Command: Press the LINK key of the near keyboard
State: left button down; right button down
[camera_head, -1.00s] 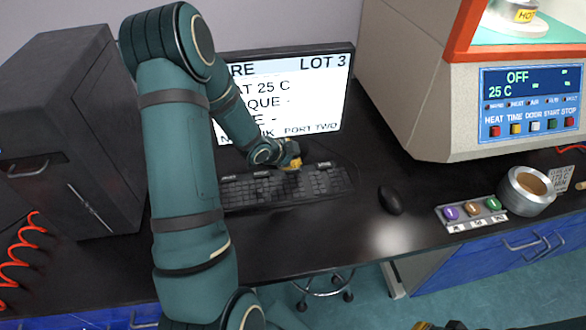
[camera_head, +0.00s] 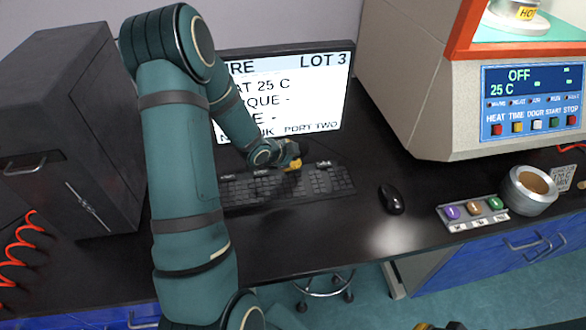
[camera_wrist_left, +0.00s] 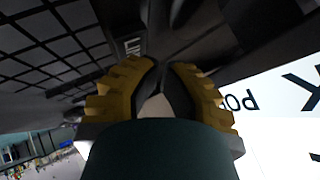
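The near keyboard (camera_head: 334,183) lies black on the bench in front of the monitor. A few small labelled keys stand along its back edge, one of them right of my gripper (camera_head: 323,165); I cannot read which is LINK. My left gripper (camera_head: 293,164), with yellow fingers, is low over the keyboard's back edge. In the left wrist view its fingertips (camera_wrist_left: 166,66) are together and empty, close to dark surfaces, with key rows (camera_wrist_left: 50,45) and a small labelled key (camera_wrist_left: 133,46) to the left. Contact cannot be told. Only a sliver of my right gripper (camera_head: 440,326) shows at the bottom edge.
The monitor (camera_head: 300,95) stands close behind the keyboard. A mouse (camera_head: 391,199) and a tray with coloured buttons (camera_head: 472,212) lie to the right, beside a metal pot (camera_head: 528,190). The rheometer (camera_head: 425,95) stands behind them. A dark cabinet (camera_head: 70,140) is at left.

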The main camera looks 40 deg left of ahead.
pick_arm(q)
jog(key=shift+f+b, duration=0.4)
dwell(0.6)
jog(key=shift+r, duration=0.1)
dwell(0.3)
jog(key=shift+r+p, duration=0.7)
jog(key=shift+r, duration=0.1)
jog(key=shift+r+p, duration=2.05)
jog(key=shift+r, duration=0.4)
